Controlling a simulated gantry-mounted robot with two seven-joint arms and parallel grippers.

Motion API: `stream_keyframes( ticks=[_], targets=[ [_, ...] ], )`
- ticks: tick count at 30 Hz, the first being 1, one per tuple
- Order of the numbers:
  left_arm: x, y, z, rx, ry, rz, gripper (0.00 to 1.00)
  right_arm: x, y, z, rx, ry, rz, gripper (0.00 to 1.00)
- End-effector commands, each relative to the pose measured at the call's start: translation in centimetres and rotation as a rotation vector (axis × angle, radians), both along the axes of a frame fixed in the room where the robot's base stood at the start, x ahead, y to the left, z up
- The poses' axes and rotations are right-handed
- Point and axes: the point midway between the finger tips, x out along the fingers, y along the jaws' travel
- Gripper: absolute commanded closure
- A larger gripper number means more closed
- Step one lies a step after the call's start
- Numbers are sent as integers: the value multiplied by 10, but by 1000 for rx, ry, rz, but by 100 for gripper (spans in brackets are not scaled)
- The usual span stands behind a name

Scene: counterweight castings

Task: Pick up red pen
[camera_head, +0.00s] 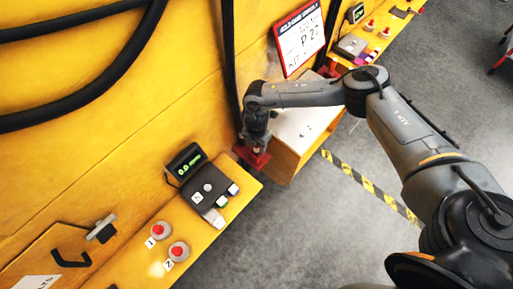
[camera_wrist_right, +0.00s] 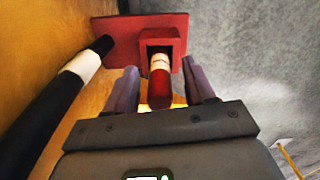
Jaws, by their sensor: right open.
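The red pen (camera_wrist_right: 160,88) shows in the right wrist view as a dark red cylinder with a pale band. Its far end is in the square socket of a red holder (camera_wrist_right: 106,32). My right gripper (camera_wrist_right: 161,86) is open, with its two purple fingers on either side of the pen; a gap shows on each side. In the head view my right gripper (camera_head: 258,146) is just above the red holder (camera_head: 244,154), and the pen is hard to make out there. My left gripper is out of view.
A black cable with a white band (camera_wrist_right: 88,65) runs close left of the right gripper. In the head view, a control box (camera_head: 205,186) with a green display (camera_head: 185,161) and red buttons (camera_head: 161,230) sit on the yellow ledge.

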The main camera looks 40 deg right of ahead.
Motion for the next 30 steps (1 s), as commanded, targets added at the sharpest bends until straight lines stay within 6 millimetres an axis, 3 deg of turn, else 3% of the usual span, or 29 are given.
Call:
stream_keyframes(
  ticks=[4, 12, 15, 30],
  targets=[
    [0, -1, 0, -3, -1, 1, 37, 0, 0, 0, 0, 0, 0, 48],
    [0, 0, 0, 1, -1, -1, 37, 0, 0, 0, 0, 1, 0, 89],
    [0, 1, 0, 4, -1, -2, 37, 0, 0, 0, 0, 1, 0, 100],
    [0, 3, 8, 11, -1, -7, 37, 0, 0, 9, 0, 1, 0, 100]
  ],
)
